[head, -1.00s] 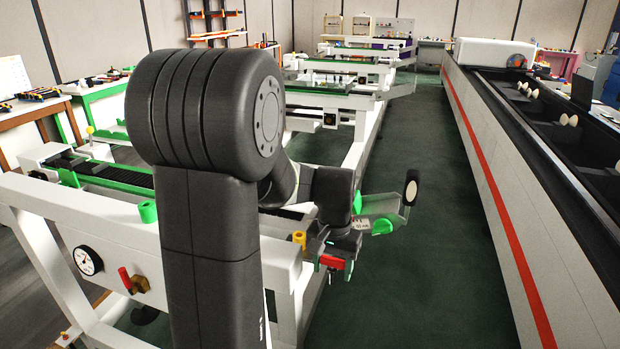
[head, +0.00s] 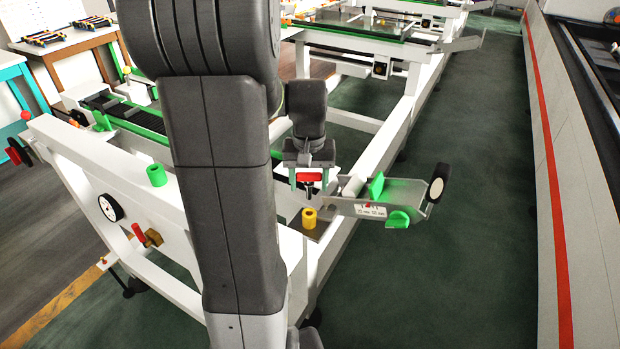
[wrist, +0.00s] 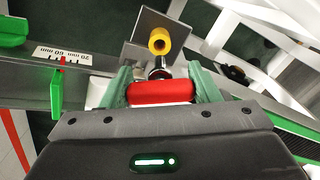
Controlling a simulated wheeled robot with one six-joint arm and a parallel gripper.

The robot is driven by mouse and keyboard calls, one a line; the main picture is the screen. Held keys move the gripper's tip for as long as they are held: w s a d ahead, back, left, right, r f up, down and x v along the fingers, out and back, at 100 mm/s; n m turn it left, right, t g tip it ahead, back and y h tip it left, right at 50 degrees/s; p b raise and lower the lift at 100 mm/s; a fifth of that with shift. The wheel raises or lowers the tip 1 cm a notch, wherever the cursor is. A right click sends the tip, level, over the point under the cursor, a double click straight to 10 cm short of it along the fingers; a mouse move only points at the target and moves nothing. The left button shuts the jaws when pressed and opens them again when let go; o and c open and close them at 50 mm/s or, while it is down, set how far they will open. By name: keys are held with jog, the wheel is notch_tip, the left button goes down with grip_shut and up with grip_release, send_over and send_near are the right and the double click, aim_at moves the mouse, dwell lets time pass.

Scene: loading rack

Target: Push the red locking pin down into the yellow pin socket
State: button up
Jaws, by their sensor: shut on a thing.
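The red locking pin (head: 309,177) has a red cross handle and a dark shank pointing down. My gripper (head: 308,182) is shut on the red handle, which lies between its green fingers. In the wrist view the red handle (wrist: 160,92) spans the jaws and the dark shank shows beyond it. The yellow pin socket (head: 309,218) stands upright on a grey plate. In the head view the pin hangs just above the socket, with its tip close to the rim. In the wrist view the yellow socket (wrist: 160,41) shows its dark hole. Whether the tip touches the socket I cannot tell.
A metal bracket with a scale label (head: 370,210), green tabs and a black-rimmed wheel (head: 437,188) juts out right of the socket. White rack beams (head: 350,235) run behind and below. The green floor at right is clear.

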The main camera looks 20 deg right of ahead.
aim_at(309, 199)
jog(key=shift+f+b, duration=1.95)
jog(key=shift+f, duration=0.85)
jog(key=shift+f+b, duration=1.2)
jog(key=shift+f, duration=0.6)
dwell(0.7)
jog(key=o, duration=1.1)
jog(key=shift+r, duration=0.1)
notch_tip(309, 199, up, 14)
jog(key=shift+f, duration=0.15)
jog(key=shift+f, duration=0.15)
